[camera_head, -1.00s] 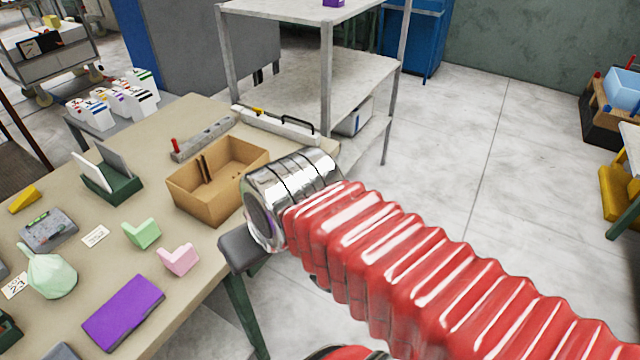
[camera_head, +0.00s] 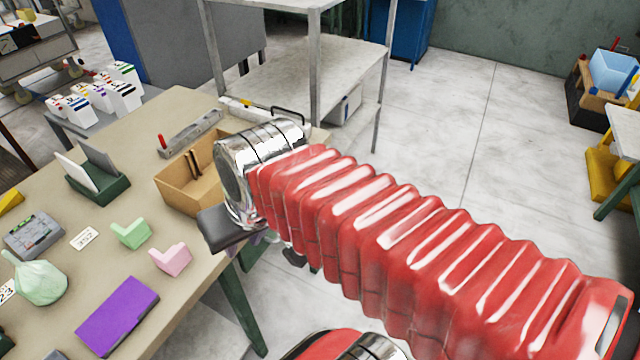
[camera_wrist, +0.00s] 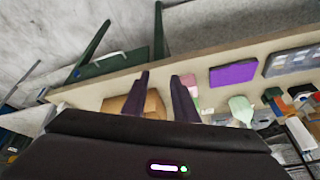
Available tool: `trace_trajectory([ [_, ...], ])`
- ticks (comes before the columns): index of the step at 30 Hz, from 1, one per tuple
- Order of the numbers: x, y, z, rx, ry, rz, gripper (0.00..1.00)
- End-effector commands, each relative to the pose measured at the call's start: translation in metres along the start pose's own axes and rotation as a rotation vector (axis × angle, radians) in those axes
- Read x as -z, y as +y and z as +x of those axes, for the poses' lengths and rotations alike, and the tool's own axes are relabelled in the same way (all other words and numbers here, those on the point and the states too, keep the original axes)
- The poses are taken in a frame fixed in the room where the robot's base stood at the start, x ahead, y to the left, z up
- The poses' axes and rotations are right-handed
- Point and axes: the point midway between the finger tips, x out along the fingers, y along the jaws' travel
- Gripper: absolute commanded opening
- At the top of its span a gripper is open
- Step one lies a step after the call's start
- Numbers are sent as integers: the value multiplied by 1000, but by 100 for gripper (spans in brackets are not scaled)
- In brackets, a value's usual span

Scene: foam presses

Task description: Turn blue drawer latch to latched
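I cannot make out a blue drawer latch in either view. In the wrist view my gripper (camera_wrist: 160,76) has its two dark purple fingers apart, with nothing between them but the table's edge and floor behind. In the head view my red-sleeved arm reaches past the table's right edge, and the fingers are mostly hidden behind the wrist. A dark green panel with a pale bar (camera_wrist: 106,57) shows in the wrist view near a green table leg; I cannot tell what it is. A blue cabinet (camera_head: 396,30) stands far behind, with no latch discernible on it.
The beige table (camera_head: 55,185) bears a cardboard box (camera_head: 180,192), a purple box (camera_head: 117,316), green and pink foam corners (camera_head: 131,234) and a green bag (camera_head: 40,280). A grey metal shelf (camera_head: 300,75) stands behind the arm.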

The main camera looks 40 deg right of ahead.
Motion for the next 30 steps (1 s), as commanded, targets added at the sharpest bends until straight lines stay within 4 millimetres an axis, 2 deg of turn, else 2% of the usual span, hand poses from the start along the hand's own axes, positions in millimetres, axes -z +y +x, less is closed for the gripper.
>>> trace_trajectory([
  [17, 31, 24, 58, 167, -321, 540, 27],
  [30, 65, 64, 105, 354, -499, 973, 27],
])
